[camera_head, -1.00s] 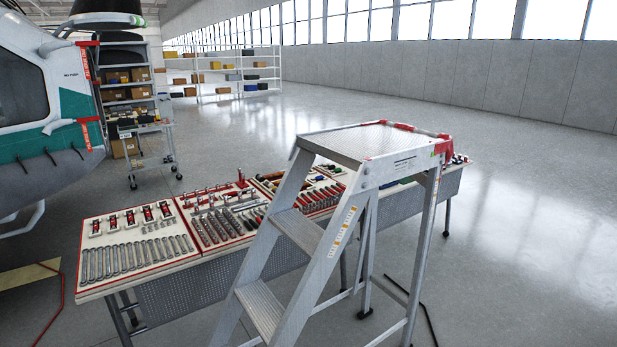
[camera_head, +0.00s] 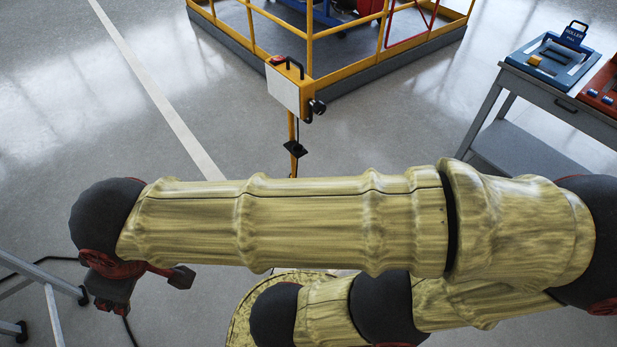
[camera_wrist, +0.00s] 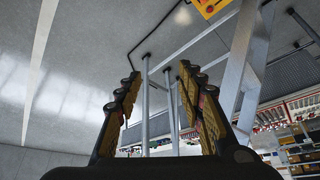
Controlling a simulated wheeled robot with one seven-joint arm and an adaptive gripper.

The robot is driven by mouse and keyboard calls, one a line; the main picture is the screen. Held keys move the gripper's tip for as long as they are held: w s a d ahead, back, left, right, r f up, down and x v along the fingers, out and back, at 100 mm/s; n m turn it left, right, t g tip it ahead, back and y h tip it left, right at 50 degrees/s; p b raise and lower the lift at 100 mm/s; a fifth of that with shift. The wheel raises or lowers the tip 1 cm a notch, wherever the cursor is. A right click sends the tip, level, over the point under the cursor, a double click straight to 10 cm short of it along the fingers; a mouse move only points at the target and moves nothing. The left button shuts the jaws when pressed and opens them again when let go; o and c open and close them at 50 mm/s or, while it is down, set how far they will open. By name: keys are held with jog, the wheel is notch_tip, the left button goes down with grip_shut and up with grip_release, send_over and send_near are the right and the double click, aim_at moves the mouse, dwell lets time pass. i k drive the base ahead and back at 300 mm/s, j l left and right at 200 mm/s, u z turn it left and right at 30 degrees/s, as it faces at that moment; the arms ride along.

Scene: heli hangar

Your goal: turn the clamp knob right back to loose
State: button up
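A black knob (camera_head: 317,107) sticks out from the lower right side of a white-faced box with yellow sides (camera_head: 285,90), which stands on a yellow post in the head view. I cannot tell whether this is the clamp knob or how far it is turned. My arm lies across the head view, well in front of the box, with the gripper end at the far left. My gripper (camera_wrist: 158,98) is open and empty in the wrist view, its two fingers wide apart. The knob does not show in the wrist view.
A yellow-railed platform (camera_head: 312,78) stands behind the box. A grey cart (camera_head: 540,85) with a blue tray (camera_head: 553,62) and a red tray is at the right. Stepladder legs (camera_head: 50,300) show at lower left. Floor between is clear.

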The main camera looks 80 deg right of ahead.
aim_at(319, 108)
jog(key=z, duration=2.65)
